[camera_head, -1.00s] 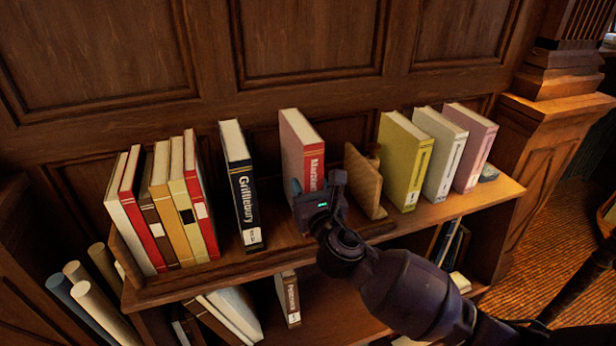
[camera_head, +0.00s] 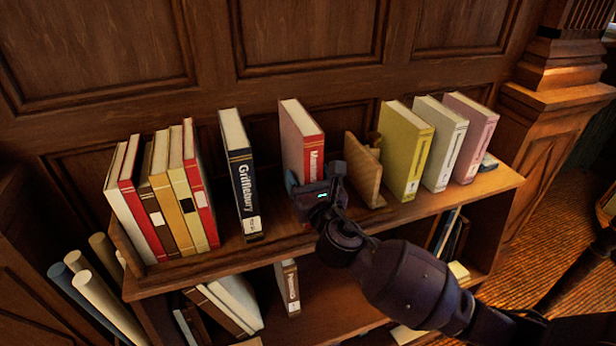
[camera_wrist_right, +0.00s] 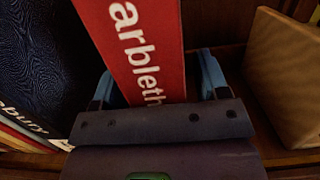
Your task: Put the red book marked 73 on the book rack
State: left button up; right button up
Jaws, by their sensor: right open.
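The red book (camera_head: 296,140) stands upright on the wooden book rack (camera_head: 364,172), with white lettering on its spine. It fills the middle of the right wrist view (camera_wrist_right: 138,45), where part of the title shows; the number 73 cannot be seen, as my gripper covers the lower spine. My right gripper (camera_head: 314,188) is open at the spine. In the wrist view its blue fingers (camera_wrist_right: 157,80) lie on either side of the book, with a gap on the right. My left gripper is not in view.
A dark blue book (camera_head: 240,180) stands to the left, with a gap between. Several books (camera_head: 185,205) stand at the rack's left end. Yellow (camera_head: 405,150), white (camera_head: 438,145) and pink (camera_head: 470,140) books stand right of the rack. Rolled papers (camera_head: 90,290) lean at lower left.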

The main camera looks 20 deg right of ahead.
jog(key=s+f, duration=0.1)
jog(key=s, duration=1.1)
jog(key=shift+d+f+b, duration=0.2)
jog(key=shift+b, duration=0.1)
jog(key=s+d+f+m+g, duration=0.2)
jog(key=s+f+m, duration=0.3)
jog(key=f+m, duration=0.3)
jog(key=s+d+f+m+g, duration=0.3)
jog(key=f+m, duration=0.6)
jog(key=m, duration=0.6)
jog(key=s+d+f+m+g, duration=0.3)
jog(key=s+d+f+m, duration=0.2)
jog(key=f+m, duration=0.3)
jog(key=s+m, duration=0.1)
jog(key=m, duration=0.3)
jog(key=shift+s+d+f+m+h, duration=0.15)
jog(key=shift+s+f+m+h, duration=0.15)
jog(key=shift+f+h, duration=0.1)
jog(key=shift+c, duration=0.6)
jog(key=shift+d, duration=0.1)
